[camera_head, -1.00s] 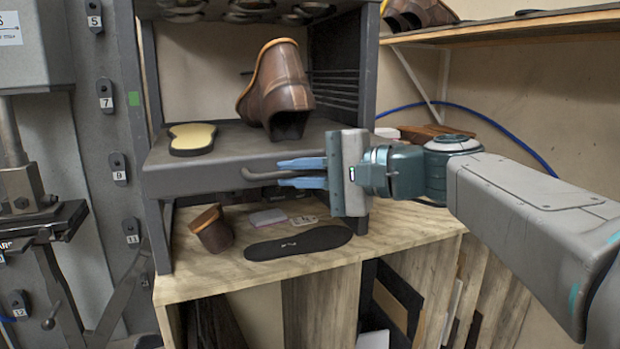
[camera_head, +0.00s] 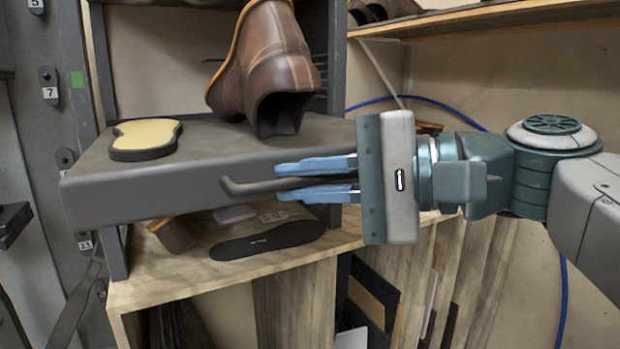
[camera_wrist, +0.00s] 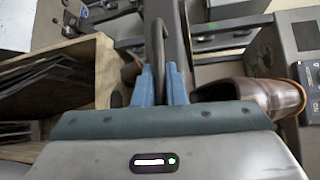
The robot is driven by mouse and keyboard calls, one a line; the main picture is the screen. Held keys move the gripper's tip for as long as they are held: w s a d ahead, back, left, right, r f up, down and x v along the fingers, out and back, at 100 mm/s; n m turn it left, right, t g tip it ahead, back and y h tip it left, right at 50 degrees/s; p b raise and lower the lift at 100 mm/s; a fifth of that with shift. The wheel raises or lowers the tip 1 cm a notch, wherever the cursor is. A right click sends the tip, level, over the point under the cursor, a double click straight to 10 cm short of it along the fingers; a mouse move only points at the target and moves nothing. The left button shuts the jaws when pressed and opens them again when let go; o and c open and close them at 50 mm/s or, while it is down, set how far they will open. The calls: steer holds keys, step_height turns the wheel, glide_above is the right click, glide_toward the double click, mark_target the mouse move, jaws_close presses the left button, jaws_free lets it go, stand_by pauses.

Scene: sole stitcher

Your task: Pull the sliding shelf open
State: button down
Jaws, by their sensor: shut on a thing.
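The grey sliding shelf (camera_head: 140,197) sticks out toward me from the dark rack. A dark bar handle (camera_head: 250,187) runs along its front face. The handle also shows in the wrist view (camera_wrist: 158,45). My gripper (camera_head: 280,181) is shut on the handle near its right end, one blue finger above the bar and one below. In the wrist view the blue fingers (camera_wrist: 161,80) stand on both sides of the bar. A brown leather boot (camera_head: 272,70) and a yellow-topped sole (camera_head: 146,138) lie on the shelf. The handle's right end is hidden by my gripper.
Below the shelf, a wooden bench (camera_head: 170,281) holds a black insole (camera_head: 268,241) and a small brown piece (camera_head: 176,233). A grey machine (camera_head: 35,110) stands at the left. A wooden wall shelf (camera_head: 500,22) is at the upper right, with a blue cable below it.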

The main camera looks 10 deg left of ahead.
steer(key=c, duration=1.5)
jaws_free()
steer(key=b+v, duration=0.1)
steer(key=v, duration=1.2)
steer(key=shift+d, duration=0.35)
